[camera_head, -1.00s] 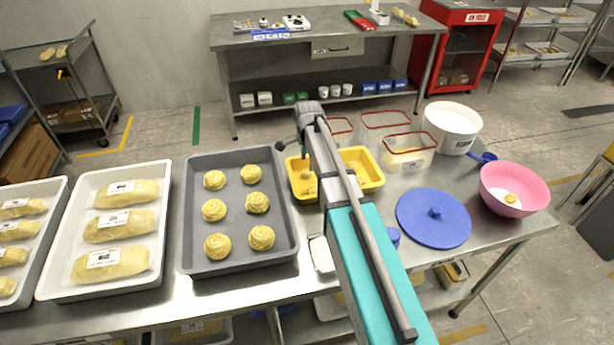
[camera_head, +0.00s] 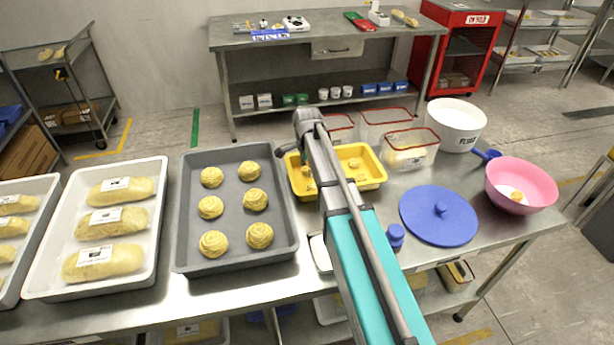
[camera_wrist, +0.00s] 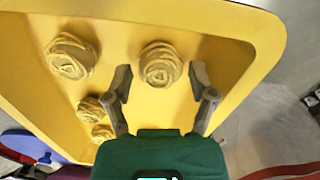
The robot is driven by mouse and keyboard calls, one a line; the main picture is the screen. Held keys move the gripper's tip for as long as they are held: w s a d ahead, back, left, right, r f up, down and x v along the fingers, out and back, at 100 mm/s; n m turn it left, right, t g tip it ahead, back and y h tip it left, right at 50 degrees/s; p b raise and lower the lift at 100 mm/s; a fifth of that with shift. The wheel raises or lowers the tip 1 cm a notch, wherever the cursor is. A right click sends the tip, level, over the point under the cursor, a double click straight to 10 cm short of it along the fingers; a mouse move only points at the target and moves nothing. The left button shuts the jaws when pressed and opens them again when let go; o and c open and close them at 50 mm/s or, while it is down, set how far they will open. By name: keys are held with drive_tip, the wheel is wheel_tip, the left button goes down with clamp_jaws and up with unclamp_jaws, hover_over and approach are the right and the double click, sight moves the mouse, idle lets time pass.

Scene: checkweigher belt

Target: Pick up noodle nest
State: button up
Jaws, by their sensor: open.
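Several yellow noodle nests lie in a yellow tray. In the wrist view, one noodle nest (camera_wrist: 160,63) sits just beyond and between my fingertips. Another nest (camera_wrist: 71,57) is at upper left, and two more (camera_wrist: 92,108) lie close together at lower left. My gripper (camera_wrist: 162,82) is open and empty over the yellow tray (camera_wrist: 262,35). In the head view, my arm hides most of the gripper and part of the yellow tray (camera_head: 372,182). Several nests also sit apart in a dark grey tray (camera_head: 187,240) to the left.
Clear red-rimmed containers (camera_head: 410,152) stand behind and right of the yellow tray. A blue lid (camera_head: 438,216), a pink bowl (camera_head: 522,182) and a white tub (camera_head: 457,120) are to the right. A white tray of wrapped loaves (camera_head: 38,280) is at left.

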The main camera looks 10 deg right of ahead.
drive_tip(key=shift+f, duration=0.35)
idle(0.4)
drive_tip(key=c, duration=0.5)
drive_tip(key=shift+r, duration=0.2)
drive_tip(key=shift+c, duration=0.2)
wheel_tip(320, 180, up, 3)
drive_tip(key=p, duration=0.3)
drive_tip(key=shift+f, duration=0.1)
drive_tip(key=s+r+p, duration=0.9)
drive_tip(key=s+r, duration=0.1)
drive_tip(key=s, duration=0.4)
drive_tip(key=shift+d+p, duration=0.15)
drive_tip(key=shift+p, duration=0.25)
